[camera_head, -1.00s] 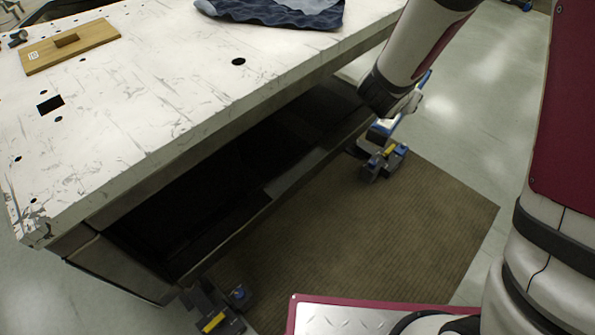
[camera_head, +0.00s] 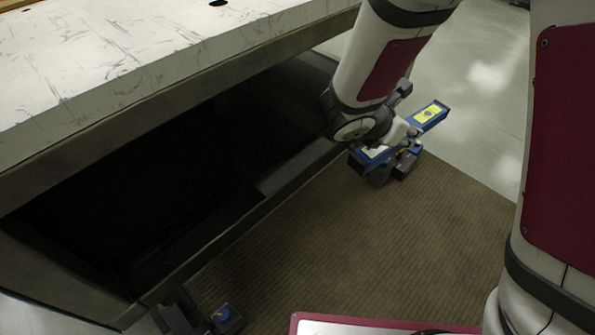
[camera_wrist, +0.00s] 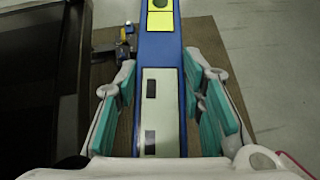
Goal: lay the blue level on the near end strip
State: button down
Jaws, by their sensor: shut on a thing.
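The blue level (camera_wrist: 160,50) is a long blue bar with a yellow vial window and a pale label. In the wrist view it runs lengthwise between the teal pads of my gripper (camera_wrist: 160,105), which is shut on it. In the head view the level (camera_head: 428,115) sticks out to the right of my gripper (camera_head: 392,140), held in the air beside the bench, over the mat side. My arm hides part of it. I cannot make out the near end strip in these frames.
A scratched white bench top (camera_head: 120,60) fills the upper left, with a dark open bay (camera_head: 140,180) below it. A brown ribbed mat (camera_head: 350,245) lies on the grey floor. Blue-and-grey caster feet, such as one at lower left (camera_head: 225,318), stand by the bench.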

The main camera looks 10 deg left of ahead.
jog(key=w+a+f+b, duration=0.2)
jog(key=a+f+b, duration=0.1)
jog(key=f, duration=0.2)
jog(key=n+y, duration=0.1)
jog(key=n, duration=0.1)
send_over(295, 165)
notch_tip(295, 165, down, 13)
jog(key=shift+t, duration=0.4)
notch_tip(295, 165, down, 10)
jog(key=b, duration=0.4)
jog(key=shift+f, duration=0.35)
jog(key=c, duration=1.1)
grip_release()
jog(key=shift+s, duration=0.1)
jog(key=shift+o, duration=0.2)
jog(key=shift+r, duration=0.1)
